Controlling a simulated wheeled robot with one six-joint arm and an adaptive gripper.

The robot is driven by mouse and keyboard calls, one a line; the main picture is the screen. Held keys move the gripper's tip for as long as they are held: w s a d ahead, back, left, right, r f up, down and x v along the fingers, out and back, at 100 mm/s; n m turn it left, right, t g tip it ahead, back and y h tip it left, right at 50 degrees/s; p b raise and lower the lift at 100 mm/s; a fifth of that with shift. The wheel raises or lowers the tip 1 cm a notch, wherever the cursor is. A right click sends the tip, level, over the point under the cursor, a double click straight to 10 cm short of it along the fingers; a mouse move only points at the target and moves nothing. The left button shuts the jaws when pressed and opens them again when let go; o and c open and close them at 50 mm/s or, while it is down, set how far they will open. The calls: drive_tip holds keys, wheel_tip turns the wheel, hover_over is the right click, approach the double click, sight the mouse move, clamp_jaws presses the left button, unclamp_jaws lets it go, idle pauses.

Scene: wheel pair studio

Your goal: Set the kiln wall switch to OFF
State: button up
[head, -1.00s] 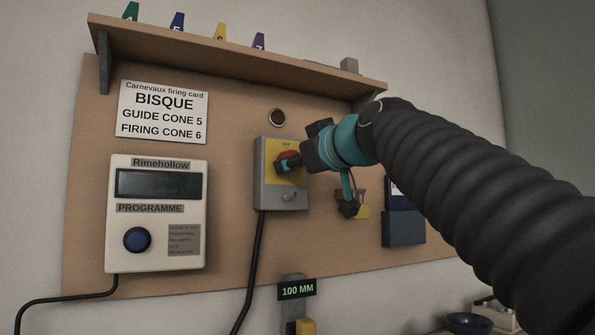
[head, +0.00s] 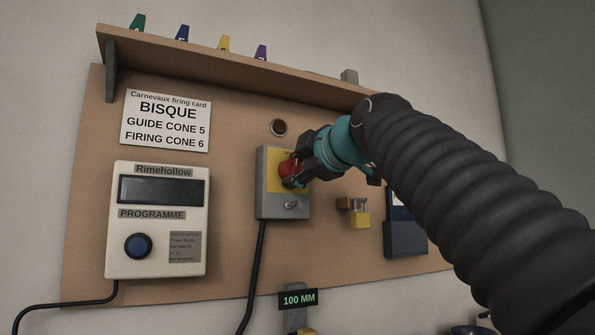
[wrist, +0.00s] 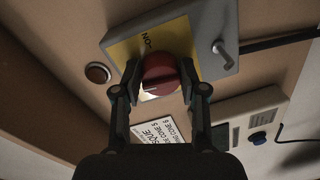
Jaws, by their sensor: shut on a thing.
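The kiln wall switch is a grey box with a yellow plate (head: 273,184) and a red rotary knob (head: 287,168), mounted on the brown board. In the wrist view the red knob (wrist: 160,76) sits between the two fingers of my gripper (wrist: 160,88), which is shut on it. An ON label shows on the yellow plate (wrist: 122,53) in the wrist view. The OFF mark and the knob's exact pointing are not readable. In the head view my gripper (head: 296,170) reaches the knob from the right and partly hides it.
A Rimehollow controller (head: 157,220) with a blue knob hangs left of the switch. A firing card (head: 165,120) is above it. A padlock (head: 360,219) and a dark blue holder (head: 405,238) are to the right. A shelf (head: 240,65) with coloured cones runs above. A black cable hangs below the switch.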

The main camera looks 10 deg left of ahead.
drive_tip(key=shift+r+n, duration=0.15)
drive_tip(key=shift+n, duration=0.45)
drive_tip(key=o, duration=1.1)
drive_tip(key=shift+o, duration=0.2)
drive_tip(key=shift+s, duration=0.1)
drive_tip(key=v, duration=1.2)
